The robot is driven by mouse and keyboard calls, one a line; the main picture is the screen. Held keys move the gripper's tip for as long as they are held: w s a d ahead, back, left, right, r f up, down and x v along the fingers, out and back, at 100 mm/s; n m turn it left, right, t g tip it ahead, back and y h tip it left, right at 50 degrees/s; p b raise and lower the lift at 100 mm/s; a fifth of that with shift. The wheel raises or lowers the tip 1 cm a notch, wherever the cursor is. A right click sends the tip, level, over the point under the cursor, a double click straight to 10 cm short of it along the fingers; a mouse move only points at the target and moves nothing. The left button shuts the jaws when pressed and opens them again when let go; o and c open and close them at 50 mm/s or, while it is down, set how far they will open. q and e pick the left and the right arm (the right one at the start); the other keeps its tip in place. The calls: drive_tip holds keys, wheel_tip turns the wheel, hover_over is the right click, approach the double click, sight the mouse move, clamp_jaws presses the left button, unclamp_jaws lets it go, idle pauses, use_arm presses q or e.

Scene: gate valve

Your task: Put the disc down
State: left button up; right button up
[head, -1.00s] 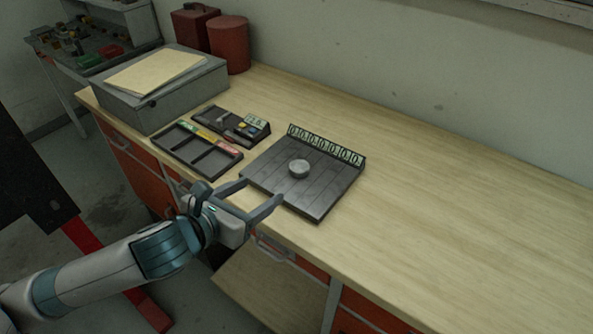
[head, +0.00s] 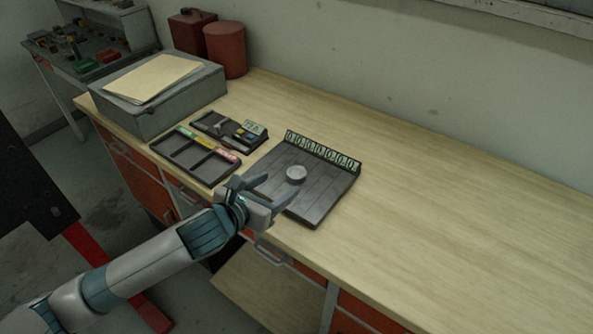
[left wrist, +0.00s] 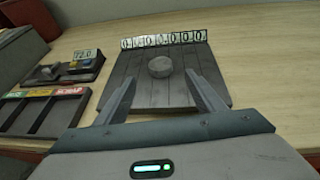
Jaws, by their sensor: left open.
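A small grey round disc (head: 296,174) lies on a dark slatted board (head: 325,196) that has a row of number tiles along its back edge. In the left wrist view the disc (left wrist: 160,67) sits on the board's upper middle, beyond my fingertips. My left gripper (head: 280,187) is open and empty, with its fingers over the near part of the board, one on each side of the line to the disc. It does not touch the disc. My right gripper is not in view.
A sorting tray (head: 196,157) with coloured labels and a small device with a display (head: 230,130) stand left of the board. A grey box (head: 155,101) and red containers (head: 225,48) are at the back left. The bench (head: 440,220) is clear to the right.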

sight(297, 171)
use_arm(q)
drive_tip(key=shift+p+x, duration=0.35)
drive_tip(key=shift+x, duration=1.5)
drive_tip(key=shift+w+d+p, duration=0.25)
drive_tip(key=shift+w+p, duration=0.15)
drive_tip(key=shift+p, duration=0.05)
drive_tip(key=p+x, duration=0.1)
drive_tip(key=x, duration=0.2)
drive_tip(key=shift+w+d+p, duration=0.25)
drive_tip(key=shift+w+p, duration=0.05)
drive_tip(key=shift+p, duration=0.05)
drive_tip(key=shift+w+d+f, duration=0.1)
drive_tip(key=shift+w+f, duration=0.15)
drive_tip(key=shift+f, duration=0.05)
drive_tip(key=shift+r, duration=0.1)
drive_tip(key=c, duration=1.5)
drive_tip(key=shift+c, duration=0.2)
